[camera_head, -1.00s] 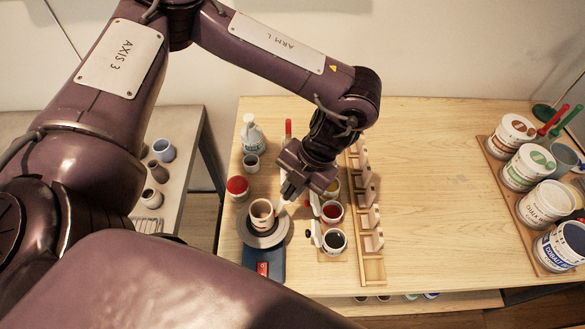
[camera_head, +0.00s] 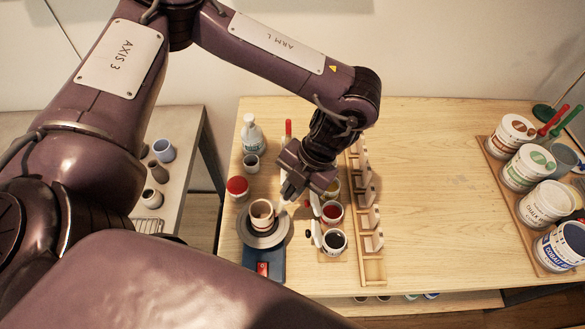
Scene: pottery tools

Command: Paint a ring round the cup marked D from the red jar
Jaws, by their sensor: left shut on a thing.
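A small pale cup (camera_head: 262,211) stands upright on a round grey wheel (camera_head: 271,240) at the left of the table. A dark reddish band seems to show on its side; I cannot read a letter on it. The open jar with red paint (camera_head: 332,210) stands to the right, between a yellow jar (camera_head: 333,188) and a dark jar (camera_head: 335,240). My left gripper (camera_head: 289,190) is shut on a thin tool, apparently a brush, mostly hidden by the jaws. Its pale tip is close to the cup's right side; I cannot tell whether it touches. My right gripper is out of view.
A wooden rack (camera_head: 372,243) stands right of the jars. A pot with a red top (camera_head: 237,187), a small grey cup (camera_head: 251,162) and a bottle (camera_head: 252,135) stand behind the wheel. Large paint tubs (camera_head: 546,203) line the right edge. The table's middle is clear.

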